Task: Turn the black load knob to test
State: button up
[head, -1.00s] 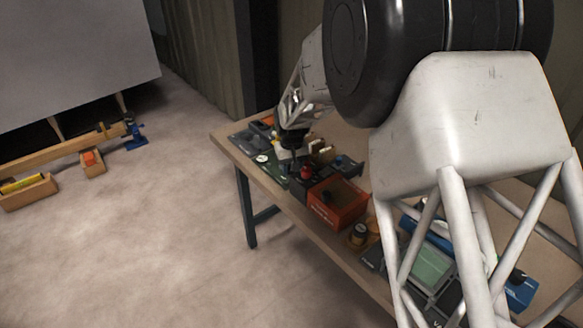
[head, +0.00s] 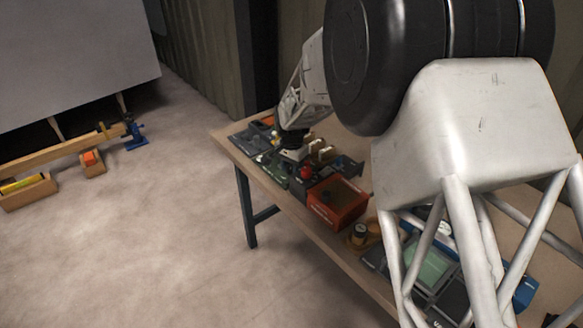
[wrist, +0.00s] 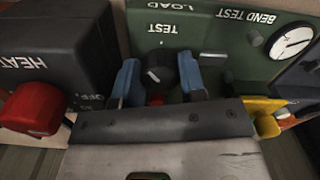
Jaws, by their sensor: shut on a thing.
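The black load knob (wrist: 161,68) stands on a green panel (wrist: 215,25) in the wrist view, below the upside-down labels LOAD and TEST. A short white mark shows on the knob's lower left side. My gripper (wrist: 160,75) has its two blue fingers on either side of the knob and is shut on it. In the head view my gripper (head: 292,150) is down at the green panel (head: 273,168) on the bench; the knob is hidden there.
A dark box labelled HEAT with a red knob (wrist: 35,108) stands close on the left in the wrist view. A gauge (wrist: 292,42) and a yellow part (wrist: 262,117) are on the right. An orange-red box (head: 337,202) stands farther along the bench (head: 228,147).

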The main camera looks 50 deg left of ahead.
jog(key=m, duration=0.6)
jog(key=shift+m, duration=0.3)
dwell(0.4)
jog(key=o, duration=0.7)
jog(key=shift+c, duration=0.2)
jog(key=shift+r, duration=3.95)
